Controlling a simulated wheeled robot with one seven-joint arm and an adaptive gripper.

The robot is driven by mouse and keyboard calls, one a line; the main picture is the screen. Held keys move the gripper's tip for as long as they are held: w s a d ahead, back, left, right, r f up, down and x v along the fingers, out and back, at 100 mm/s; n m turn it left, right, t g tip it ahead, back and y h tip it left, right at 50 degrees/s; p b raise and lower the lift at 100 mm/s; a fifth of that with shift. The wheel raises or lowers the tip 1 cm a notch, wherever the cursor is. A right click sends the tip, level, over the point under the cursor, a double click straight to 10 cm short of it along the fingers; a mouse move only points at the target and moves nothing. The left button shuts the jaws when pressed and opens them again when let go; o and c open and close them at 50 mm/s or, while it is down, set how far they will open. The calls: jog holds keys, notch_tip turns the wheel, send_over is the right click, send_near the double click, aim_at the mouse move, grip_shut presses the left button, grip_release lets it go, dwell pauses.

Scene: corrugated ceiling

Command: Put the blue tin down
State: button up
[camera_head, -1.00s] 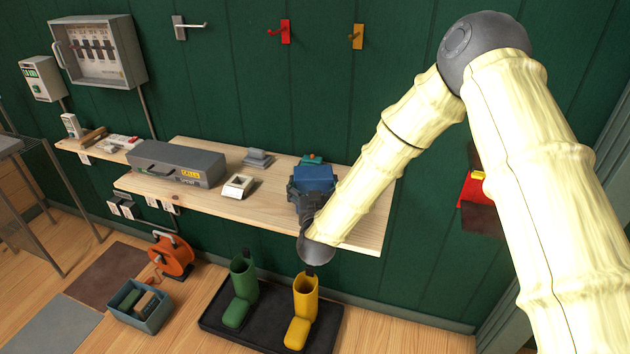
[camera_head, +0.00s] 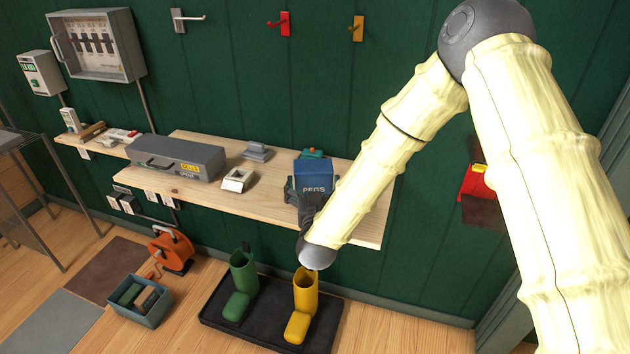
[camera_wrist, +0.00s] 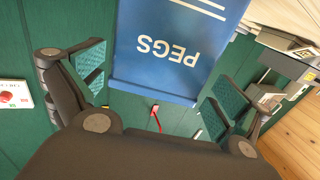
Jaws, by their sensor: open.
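The blue tin (camera_head: 314,178), marked PEGS, stands upright on the wooden shelf (camera_head: 365,220) near its right end. My gripper (camera_head: 303,196) is at the tin's near side, with part of it hidden by my own arm. In the wrist view the tin (camera_wrist: 165,50) fills the top middle. The open fingers of my gripper (camera_wrist: 152,95) stand apart on either side of it, with green wall showing between each pad and the tin.
A teal-and-orange item (camera_head: 313,153) is behind the tin. A grey case (camera_head: 178,160), a small cream-topped item (camera_head: 238,179) and a grey block (camera_head: 257,152) sit to the left on the shelf.

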jog(key=s+b, duration=0.1)
jog(key=s, duration=0.8)
jog(key=shift+d+b, duration=0.2)
jog(key=shift+b, duration=0.1)
